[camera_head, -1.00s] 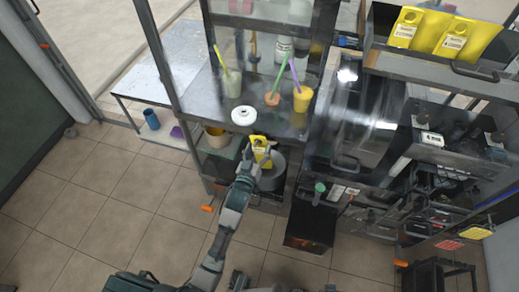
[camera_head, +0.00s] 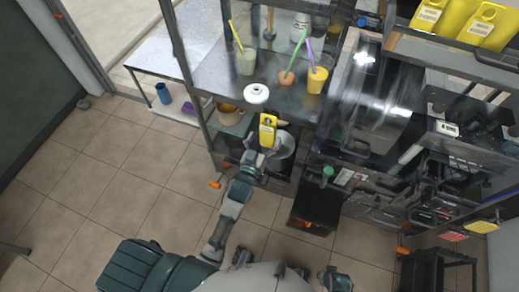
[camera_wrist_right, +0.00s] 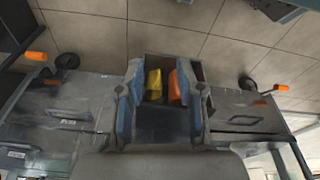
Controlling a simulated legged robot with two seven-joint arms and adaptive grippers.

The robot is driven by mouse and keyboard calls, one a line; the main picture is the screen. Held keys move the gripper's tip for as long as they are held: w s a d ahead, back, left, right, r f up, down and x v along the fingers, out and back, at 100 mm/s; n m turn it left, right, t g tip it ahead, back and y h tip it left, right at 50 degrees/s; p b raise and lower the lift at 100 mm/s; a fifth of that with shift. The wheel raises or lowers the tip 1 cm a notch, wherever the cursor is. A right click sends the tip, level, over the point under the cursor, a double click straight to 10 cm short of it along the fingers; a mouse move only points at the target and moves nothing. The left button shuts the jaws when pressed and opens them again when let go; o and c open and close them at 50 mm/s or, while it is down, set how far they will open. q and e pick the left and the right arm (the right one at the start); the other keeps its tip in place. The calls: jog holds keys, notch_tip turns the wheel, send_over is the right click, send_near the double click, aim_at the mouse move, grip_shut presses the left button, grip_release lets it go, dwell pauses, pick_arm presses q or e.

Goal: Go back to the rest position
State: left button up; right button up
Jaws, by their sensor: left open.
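My left arm reaches up from the bottom of the head view. Its gripper (camera_head: 258,151) is open beside a yellow container (camera_head: 268,131) with a pale label, close to a grey round pot (camera_head: 283,148) under the shelf. Whether the fingers touch the container is too small to tell. In the right wrist view my right gripper (camera_wrist_right: 161,100) has its two blue-grey fingers apart. Between them, beyond the fingertips, a dark bin shows a yellow thing (camera_wrist_right: 153,84) and an orange thing (camera_wrist_right: 175,86).
The shelf (camera_head: 215,75) holds cups with straws and a white round object (camera_head: 256,93). The press machine (camera_head: 375,105) stands to the right. An open dark bin (camera_head: 314,212) sticks out below it. Tiled floor (camera_head: 110,190) at left is free.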

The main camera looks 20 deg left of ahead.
pick_arm(q)
jog(key=s, duration=0.7)
jog(key=s+f+m+g+p, duration=0.1)
jog(key=s+f+g, duration=0.3)
jog(key=f, duration=0.8)
jog(key=s+f+m+g+p, duration=0.1)
jog(key=s+f+g, duration=0.25)
jog(key=f, duration=0.95)
jog(key=s+a+f+m+g, duration=0.1)
jog(key=s+a+f+g, duration=0.2)
jog(key=s+f, duration=0.6)
jog(key=s+a+f+g+p, duration=0.1)
jog(key=s+a+f+g, duration=0.2)
jog(key=s+f+g, duration=0.3)
jog(key=s+f, duration=0.3)
jog(key=s, duration=0.3)
jog(key=shift+s+m+y+p, duration=0.2)
jog(key=shift+m+y+p, duration=0.1)
jog(key=shift+m+y, duration=0.1)
pick_arm(e)
jog(key=s+f, duration=0.4)
jog(key=f, duration=0.4)
jog(key=shift+d+f, duration=0.25)
jog(key=shift+f, duration=0.05)
pick_arm(q)
jog(key=shift+f, duration=0.1)
